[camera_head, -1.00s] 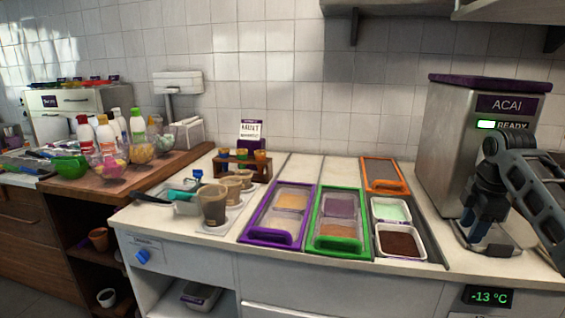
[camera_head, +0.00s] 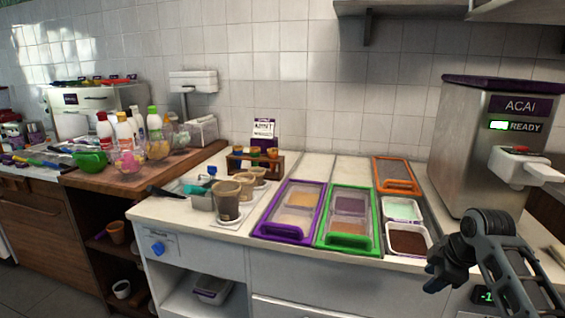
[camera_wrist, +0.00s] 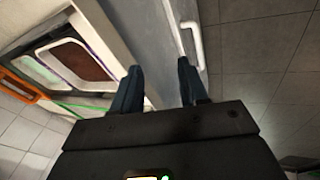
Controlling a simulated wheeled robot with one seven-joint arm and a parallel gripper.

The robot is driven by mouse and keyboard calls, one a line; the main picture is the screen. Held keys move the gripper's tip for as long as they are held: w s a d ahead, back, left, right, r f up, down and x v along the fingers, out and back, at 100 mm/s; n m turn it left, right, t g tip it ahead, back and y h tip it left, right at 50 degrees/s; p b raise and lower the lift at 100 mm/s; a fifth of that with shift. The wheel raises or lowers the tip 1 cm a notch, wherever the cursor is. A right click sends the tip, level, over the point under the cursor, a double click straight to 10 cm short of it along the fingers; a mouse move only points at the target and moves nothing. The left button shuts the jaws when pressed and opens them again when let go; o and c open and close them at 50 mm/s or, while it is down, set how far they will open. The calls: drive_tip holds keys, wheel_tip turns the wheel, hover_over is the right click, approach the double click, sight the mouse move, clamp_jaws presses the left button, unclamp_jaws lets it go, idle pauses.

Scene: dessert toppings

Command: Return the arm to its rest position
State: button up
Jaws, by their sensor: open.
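My arm shows at the lower right in the head view, bent in front of the counter's front edge. My gripper (camera_head: 440,272) is seen there from the side, in front of the counter near the brown topping tub. In the wrist view my gripper (camera_wrist: 158,88) shows two dark blue fingers set wide apart with nothing between them. They point toward the counter front and a white handle (camera_wrist: 191,45). The gripper is clear of all containers in view.
The counter holds a purple-framed container (camera_head: 285,236), a green-framed one (camera_head: 345,245), an orange-framed one (camera_head: 397,189) and a brown topping tub (camera_head: 390,250). The acai machine (camera_head: 468,150) stands at the right. Cups (camera_head: 228,205) stand left of the containers. Floor space shows in the wrist view.

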drive_tip(key=s+a+f+m+t+y, duration=0.1)
drive_tip(key=s+a+f+m+t, duration=0.25)
drive_tip(key=s+a+f, duration=0.7)
drive_tip(key=s+a+f+m+t, duration=0.1)
drive_tip(key=s+a+f+m, duration=0.1)
drive_tip(key=s+a, duration=0.35)
drive_tip(key=s+a+f+m+t, duration=0.1)
drive_tip(key=s+a+f+m, duration=0.15)
drive_tip(key=s, duration=0.55)
drive_tip(key=s+r+m+t+h, duration=0.15)
drive_tip(key=s+r, duration=0.25)
drive_tip(key=s, duration=0.5)
drive_tip(key=s+r+m+t, duration=0.15)
drive_tip(key=s+r, duration=0.25)
drive_tip(key=s, duration=0.5)
drive_tip(key=s+d+r+m+t, duration=0.2)
drive_tip(key=s+d+r, duration=0.2)
drive_tip(key=s+r, duration=0.7)
wheel_tip(320, 180, up, 3)
drive_tip(key=shift+s+f, duration=0.1)
drive_tip(key=shift+s, duration=0.15)
